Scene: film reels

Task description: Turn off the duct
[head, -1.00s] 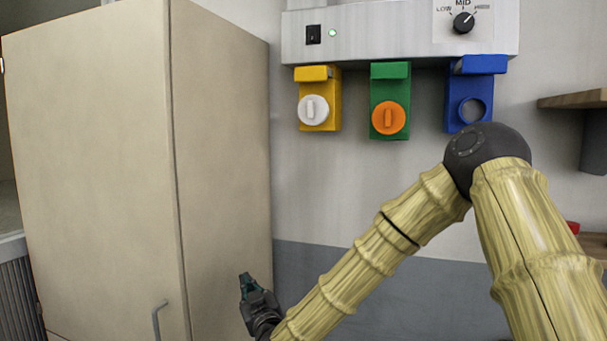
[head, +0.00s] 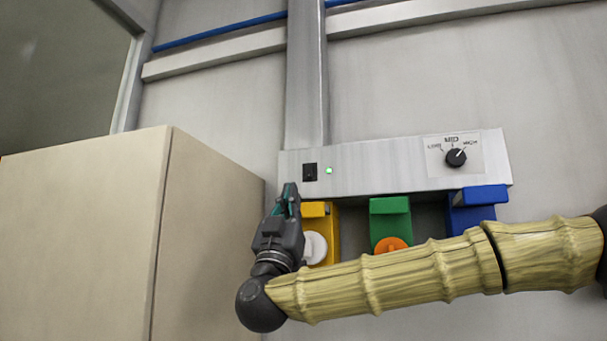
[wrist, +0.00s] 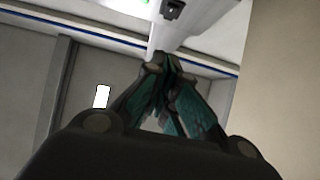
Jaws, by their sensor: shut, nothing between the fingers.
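The duct (head: 385,168) is a pale grey metal box on the wall. It has a black rocker switch (head: 310,172) at its left end, a lit green lamp (head: 329,170) beside it and a black dial (head: 456,158) at its right, its pointer toward HIGH. My gripper (head: 290,188) is shut and empty, fingers up, just left of and below the switch in the head view. In the wrist view the fingers (wrist: 168,62) meet below the duct's underside (wrist: 200,20), where the switch (wrist: 172,10) shows at the top edge. I see no contact.
Yellow (head: 333,225), green (head: 390,215) and blue (head: 478,200) brackets hang under the duct. A white knob (head: 315,247) and an orange knob (head: 390,244) sit on two of them. A tall beige cabinet (head: 80,240) stands close on the left.

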